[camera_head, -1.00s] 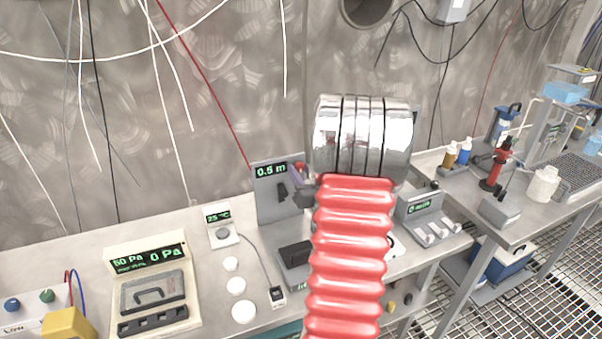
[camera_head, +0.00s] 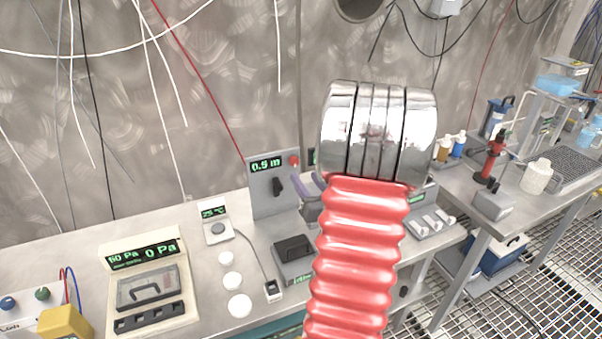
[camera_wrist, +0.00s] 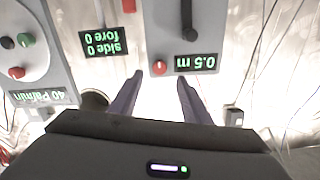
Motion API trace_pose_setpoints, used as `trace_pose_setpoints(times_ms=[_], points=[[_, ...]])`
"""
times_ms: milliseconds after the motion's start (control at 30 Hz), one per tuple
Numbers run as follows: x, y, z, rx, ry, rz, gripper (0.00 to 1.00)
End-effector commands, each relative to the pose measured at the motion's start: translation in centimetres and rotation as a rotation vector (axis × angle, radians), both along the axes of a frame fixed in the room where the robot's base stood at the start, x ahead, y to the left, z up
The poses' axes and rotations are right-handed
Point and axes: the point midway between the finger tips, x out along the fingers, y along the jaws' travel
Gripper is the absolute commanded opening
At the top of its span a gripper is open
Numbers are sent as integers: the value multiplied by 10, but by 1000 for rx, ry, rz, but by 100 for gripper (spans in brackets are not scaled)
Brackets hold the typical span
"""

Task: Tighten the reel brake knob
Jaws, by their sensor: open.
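The grey upright reel panel (camera_head: 267,205) carries a green length display, a small red knob (camera_head: 294,160) and a black lever (camera_head: 277,187). Which of these is the brake control, I cannot tell. In the wrist view the panel is upside down, with the red knob (camera_wrist: 160,67) beside the 0.5 m display and the black lever (camera_wrist: 189,33) farther off. My gripper (camera_wrist: 160,80) is open and empty, its purple-grey fingers apart, with the red knob appearing between and just beyond the tips. In the head view the fingers (camera_head: 305,186) show just right of the panel.
My red ribbed arm hides part of the bench. A pressure unit (camera_head: 150,290), a temperature box (camera_head: 215,224) and white discs (camera_head: 239,305) stand to the left. A second green display (camera_wrist: 104,42) and a grey dial unit (camera_wrist: 30,45) lie left in the wrist view.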

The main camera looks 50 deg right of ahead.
Motion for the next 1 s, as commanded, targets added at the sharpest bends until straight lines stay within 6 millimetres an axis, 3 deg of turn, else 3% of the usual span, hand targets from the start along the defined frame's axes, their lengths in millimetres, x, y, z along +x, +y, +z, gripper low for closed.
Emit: trace_pose_setpoints(times_ms=[100, 333, 1000], points=[[-20, 10, 0, 1, 2, -4, 43], [-45, 26, 0, 1, 0, -2, 43], [-50, 30, -1, 1, -1, 0, 43]])
